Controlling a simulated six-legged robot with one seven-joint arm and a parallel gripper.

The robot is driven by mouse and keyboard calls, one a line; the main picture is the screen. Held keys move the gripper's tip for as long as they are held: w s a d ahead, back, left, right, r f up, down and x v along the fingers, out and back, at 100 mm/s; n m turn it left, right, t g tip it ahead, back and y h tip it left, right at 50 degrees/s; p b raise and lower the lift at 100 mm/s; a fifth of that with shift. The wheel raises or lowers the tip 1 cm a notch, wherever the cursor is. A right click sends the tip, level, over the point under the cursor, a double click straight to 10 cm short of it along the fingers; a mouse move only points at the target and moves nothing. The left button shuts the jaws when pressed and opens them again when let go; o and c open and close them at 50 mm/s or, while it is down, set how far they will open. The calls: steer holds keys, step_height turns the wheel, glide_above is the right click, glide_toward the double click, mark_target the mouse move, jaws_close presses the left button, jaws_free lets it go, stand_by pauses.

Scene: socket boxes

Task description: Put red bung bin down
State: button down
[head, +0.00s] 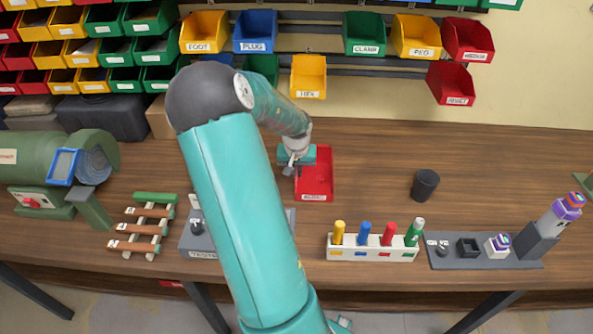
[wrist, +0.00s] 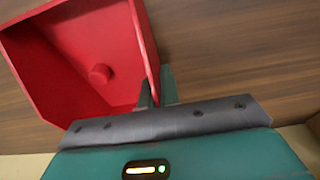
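The red bung bin (head: 317,178) is at the middle of the wooden table, with its label facing the front edge; the label is too small to read surely. In the wrist view the bin (wrist: 75,45) shows its open inside, with a small round red piece (wrist: 100,74) on its floor. My gripper (head: 298,168) is at the bin's left wall. In the wrist view the fingers of my gripper (wrist: 156,88) are on both sides of the thin red wall, closed on it. I cannot tell whether the bin's underside touches the table.
A dark cup (head: 425,185) stands to the right. A white block with coloured pegs (head: 372,254) and a grey socket board (head: 487,263) are in front. Labelled bins hang on the back rail, including a yellow one (head: 308,78). Table between bin and cup is clear.

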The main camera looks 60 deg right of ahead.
steer(key=shift+f, duration=0.2)
steer(key=shift+f, duration=0.1)
steer(key=shift+f, duration=0.1)
steer(key=c, duration=1.6)
jaws_free()
steer(key=shift+c, duration=0.2)
